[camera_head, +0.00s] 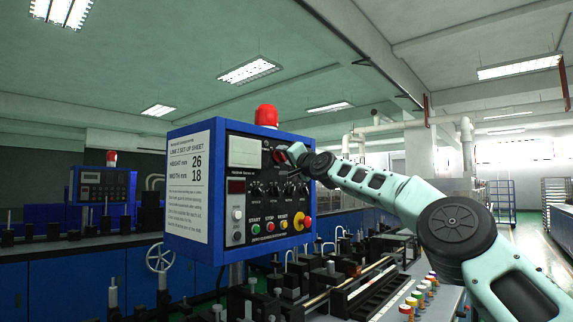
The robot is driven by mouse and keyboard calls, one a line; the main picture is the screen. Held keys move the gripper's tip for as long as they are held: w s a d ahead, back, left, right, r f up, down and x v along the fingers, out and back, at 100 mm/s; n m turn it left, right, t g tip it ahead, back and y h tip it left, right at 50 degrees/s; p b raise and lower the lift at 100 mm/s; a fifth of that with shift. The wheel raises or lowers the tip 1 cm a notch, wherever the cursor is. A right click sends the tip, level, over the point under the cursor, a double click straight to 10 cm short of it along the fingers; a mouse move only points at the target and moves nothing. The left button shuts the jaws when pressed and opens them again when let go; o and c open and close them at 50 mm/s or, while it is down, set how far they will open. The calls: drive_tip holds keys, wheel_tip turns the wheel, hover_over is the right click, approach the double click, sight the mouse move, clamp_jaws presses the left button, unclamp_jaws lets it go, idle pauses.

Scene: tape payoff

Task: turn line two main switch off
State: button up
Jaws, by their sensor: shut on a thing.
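The blue control box (186,252) stands in the middle, with a "LINE 2 SET UP SHEET" (188,185) on its left side. On its dark front panel, at the upper right, is the red main switch (279,156). My gripper (287,154) reaches in from the right and is shut on the main switch. My gripper and wrist hide part of the switch, and its handle angle is too small to tell. A red beacon (266,116) sits on top of the box.
Below the switch are several black knobs, push buttons and a red-and-yellow emergency stop (307,222). Machine rails and coloured posts (413,303) fill the lower right. A second blue box (103,185) with a red beacon stands farther left.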

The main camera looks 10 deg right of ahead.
drive_tip(key=shift+f+n, duration=0.15)
drive_tip(key=shift+n, duration=0.25)
drive_tip(key=o, duration=1)
drive_tip(key=shift+b, duration=0.3)
drive_tip(key=shift+b+v, duration=6.1)
drive_tip(key=shift+v, duration=2.55)
drive_tip(key=shift+d+f, duration=0.1)
drive_tip(key=shift+f, duration=0.05)
